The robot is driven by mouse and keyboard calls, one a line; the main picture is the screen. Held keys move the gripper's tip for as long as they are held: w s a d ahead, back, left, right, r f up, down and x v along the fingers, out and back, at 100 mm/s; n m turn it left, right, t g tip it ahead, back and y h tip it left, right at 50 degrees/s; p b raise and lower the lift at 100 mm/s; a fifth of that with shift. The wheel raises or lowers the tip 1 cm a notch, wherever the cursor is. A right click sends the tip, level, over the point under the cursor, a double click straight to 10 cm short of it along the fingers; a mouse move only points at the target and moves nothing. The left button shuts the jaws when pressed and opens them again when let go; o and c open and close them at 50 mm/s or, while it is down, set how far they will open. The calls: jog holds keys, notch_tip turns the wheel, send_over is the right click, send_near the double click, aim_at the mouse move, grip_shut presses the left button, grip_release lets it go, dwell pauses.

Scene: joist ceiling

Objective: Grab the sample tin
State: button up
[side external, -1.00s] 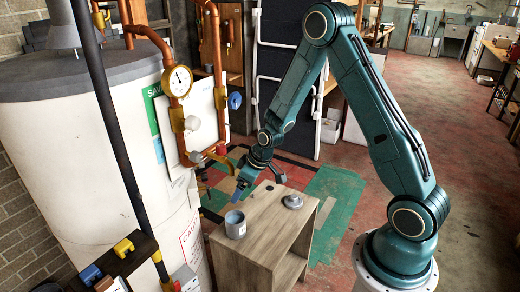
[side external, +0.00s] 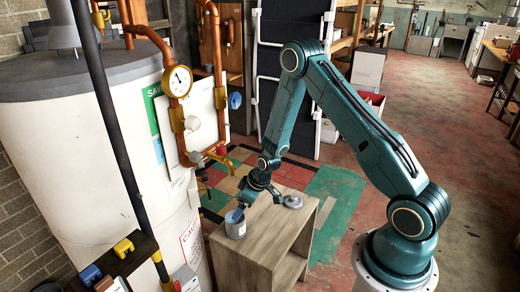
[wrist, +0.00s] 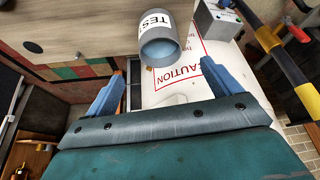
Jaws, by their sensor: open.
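The sample tin (side external: 236,229) is a small grey cylinder standing upright near the front left corner of a wooden cabinet top.
A small grey lidded round object (side external: 293,201) sits on the wooden cabinet (side external: 262,222), right of my gripper. A white tank (side external: 100,160) with copper pipes and a gauge (side external: 180,81) stands close on the left. Open floor lies to the right.

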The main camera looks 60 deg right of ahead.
aim_at(233, 222)
jog(key=shift+x, duration=3.1)
jog(key=shift+f, duration=0.15)
jog(key=shift+x, duration=2.5)
jog(key=c, duration=1.3)
jog(key=shift+s, duration=0.1)
